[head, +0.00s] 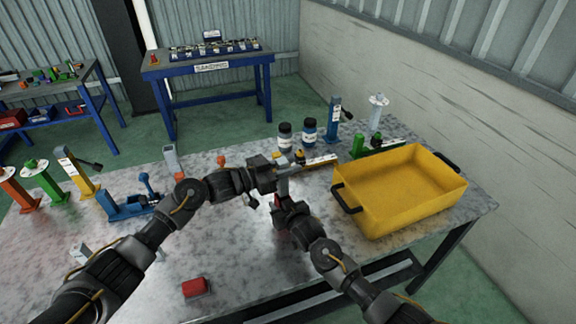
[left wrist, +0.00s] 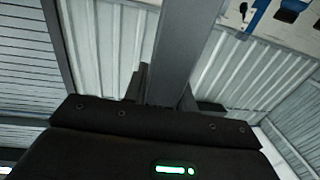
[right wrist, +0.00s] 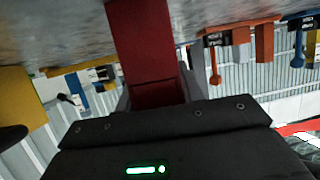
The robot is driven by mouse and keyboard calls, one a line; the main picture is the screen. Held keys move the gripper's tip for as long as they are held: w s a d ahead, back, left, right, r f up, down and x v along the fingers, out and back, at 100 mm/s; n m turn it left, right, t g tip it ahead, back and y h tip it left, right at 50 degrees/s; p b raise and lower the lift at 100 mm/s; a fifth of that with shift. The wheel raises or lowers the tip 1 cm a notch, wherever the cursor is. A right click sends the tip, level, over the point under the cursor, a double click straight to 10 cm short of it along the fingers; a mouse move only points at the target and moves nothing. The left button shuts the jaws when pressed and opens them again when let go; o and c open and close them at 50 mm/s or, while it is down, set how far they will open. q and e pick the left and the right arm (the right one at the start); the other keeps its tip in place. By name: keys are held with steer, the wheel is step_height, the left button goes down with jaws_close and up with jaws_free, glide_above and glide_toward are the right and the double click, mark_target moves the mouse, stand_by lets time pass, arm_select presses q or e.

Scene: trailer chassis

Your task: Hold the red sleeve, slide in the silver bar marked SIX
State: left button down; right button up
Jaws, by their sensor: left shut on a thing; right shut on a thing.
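My left gripper (head: 283,166) is shut on a silver bar (head: 283,187), which points down from it. The bar also shows between the fingers in the left wrist view (left wrist: 185,50); no SIX marking is readable. My right gripper (head: 284,208) is just below, shut on a red sleeve, which shows plainly in the right wrist view (right wrist: 145,50). In the head view the sleeve is mostly hidden by the gripper. The bar's lower end is close above the right gripper; I cannot tell whether it is inside the sleeve.
A yellow crate (head: 442,168) with dark handles stands at the right of the table. A red block (head: 195,287) lies near the front. A blue vise-like fixture (head: 128,204) and coloured stands are at left. Two dark-capped jars (head: 309,131) stand behind the grippers.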

mark_target(288, 186)
arm_select(q)
steer(key=shift+f, duration=3.95)
steer(key=c, duration=1.1)
jaws_free()
steer(key=shift+o, duration=0.2)
steer(key=shift+f, duration=0.1)
steer(key=v, duration=1.2)
arm_select(e)
steer(key=o, duration=1.2)
steer(key=shift+o, duration=0.2)
